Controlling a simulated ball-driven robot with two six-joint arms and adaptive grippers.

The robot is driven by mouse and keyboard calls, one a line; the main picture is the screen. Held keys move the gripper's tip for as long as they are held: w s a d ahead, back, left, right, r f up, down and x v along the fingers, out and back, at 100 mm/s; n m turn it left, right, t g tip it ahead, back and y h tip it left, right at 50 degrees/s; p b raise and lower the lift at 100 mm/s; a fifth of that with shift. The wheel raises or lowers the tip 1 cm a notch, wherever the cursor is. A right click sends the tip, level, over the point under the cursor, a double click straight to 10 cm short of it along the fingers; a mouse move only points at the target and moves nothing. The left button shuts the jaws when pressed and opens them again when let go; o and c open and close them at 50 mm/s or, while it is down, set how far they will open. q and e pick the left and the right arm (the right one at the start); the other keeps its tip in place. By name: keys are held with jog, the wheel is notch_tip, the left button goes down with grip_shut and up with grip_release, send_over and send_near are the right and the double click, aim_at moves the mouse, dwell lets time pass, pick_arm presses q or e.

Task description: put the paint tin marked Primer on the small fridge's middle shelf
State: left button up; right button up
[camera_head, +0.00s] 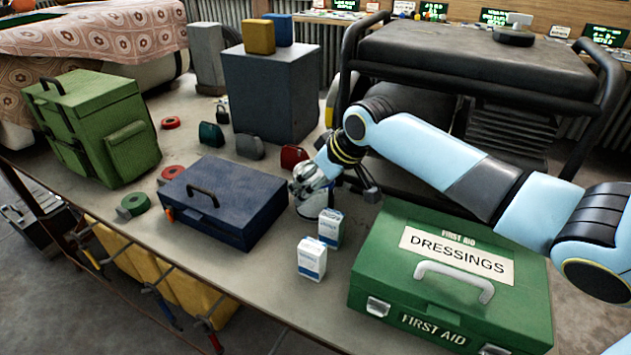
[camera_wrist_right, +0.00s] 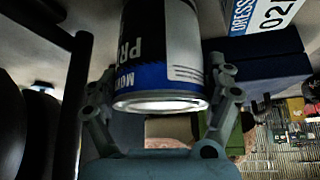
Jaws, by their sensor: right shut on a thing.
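The paint tin (camera_wrist_right: 160,55) is in my right gripper, its black, white and blue label upside down in the right wrist view. The letters "PR" can be read; the rest of the word is cut off. My right gripper (camera_wrist_right: 163,95) is shut on the tin, one finger on each side. In the head view the right gripper (camera_head: 312,178) is between the blue toolbox and the green first aid case, with the tin (camera_head: 308,207) partly hidden under it, low at the bench. I cannot tell whether it touches the bench. The small fridge is not seen. My left gripper is not in view.
A black-framed machine (camera_head: 480,60) stands behind my right arm.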

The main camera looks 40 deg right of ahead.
jog(key=o, duration=1.5)
